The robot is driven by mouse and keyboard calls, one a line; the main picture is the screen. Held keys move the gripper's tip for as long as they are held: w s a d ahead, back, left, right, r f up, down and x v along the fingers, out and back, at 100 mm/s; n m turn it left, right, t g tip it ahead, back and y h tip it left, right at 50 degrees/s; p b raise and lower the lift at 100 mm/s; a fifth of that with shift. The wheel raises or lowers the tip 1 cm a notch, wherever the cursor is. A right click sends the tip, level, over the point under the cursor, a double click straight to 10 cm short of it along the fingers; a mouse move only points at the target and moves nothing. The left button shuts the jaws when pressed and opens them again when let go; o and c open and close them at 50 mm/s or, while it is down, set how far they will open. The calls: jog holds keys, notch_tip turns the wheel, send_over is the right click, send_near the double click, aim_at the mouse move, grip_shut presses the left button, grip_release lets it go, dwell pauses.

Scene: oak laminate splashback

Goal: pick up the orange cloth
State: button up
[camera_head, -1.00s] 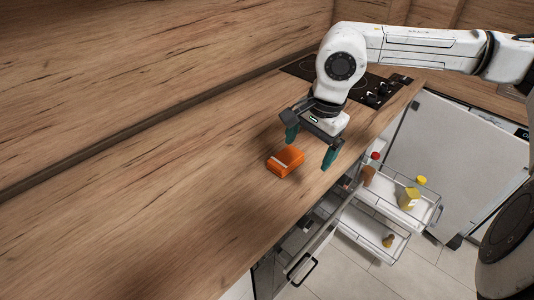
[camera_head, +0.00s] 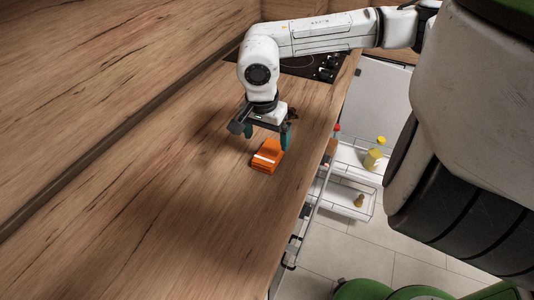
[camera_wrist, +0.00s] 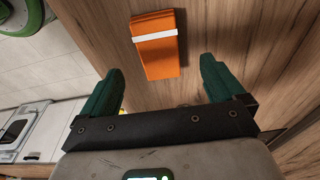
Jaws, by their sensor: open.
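The orange cloth (camera_head: 267,154) is a folded block with a white band, lying on the wooden countertop. It also shows in the wrist view (camera_wrist: 156,50), at the top, ahead of the fingers. My gripper (camera_head: 266,141) is open, with its green fingers pointing down just behind and above the cloth. In the wrist view my gripper (camera_wrist: 160,88) has its two fingers spread wider than the cloth, with nothing between the tips. I cannot tell the exact height of the fingertips over the counter.
The wooden counter (camera_head: 150,220) is clear around the cloth. A black cooktop (camera_head: 312,65) lies behind. Below the counter's right edge, a pulled-out wire rack (camera_head: 349,193) holds a yellow container (camera_head: 374,159) and other items. A wooden splashback (camera_head: 80,80) rises at left.

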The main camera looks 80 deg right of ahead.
aim_at(270, 151)
jog(key=shift+s+d+f+p, duration=0.1)
jog(key=shift+d+f+p, duration=0.15)
jog(key=shift+f, duration=0.7)
jog(key=shift+s+d+f+p, duration=0.1)
jog(key=shift+f+p, duration=0.2)
jog(key=shift+f, duration=0.6)
jog(key=shift+s+d+f+p, duration=0.1)
jog(key=shift+d+f+p, duration=0.15)
jog(key=shift+f, duration=0.7)
jog(key=shift+a, duration=0.1)
jog(key=c, duration=1.1)
jog(key=shift+c, duration=0.2)
jog(key=shift+r, duration=0.15)
jog(key=shift+r+b, duration=0.35)
jog(key=shift+r, duration=0.15)
jog(key=s+a+r+b, duration=0.3)
jog(key=s+a+r, duration=0.3)
jog(key=s+r, duration=0.5)
jog(key=shift+s+a+r, duration=0.3)
jog(key=shift+s+r, duration=0.1)
jog(key=shift+s, duration=0.2)
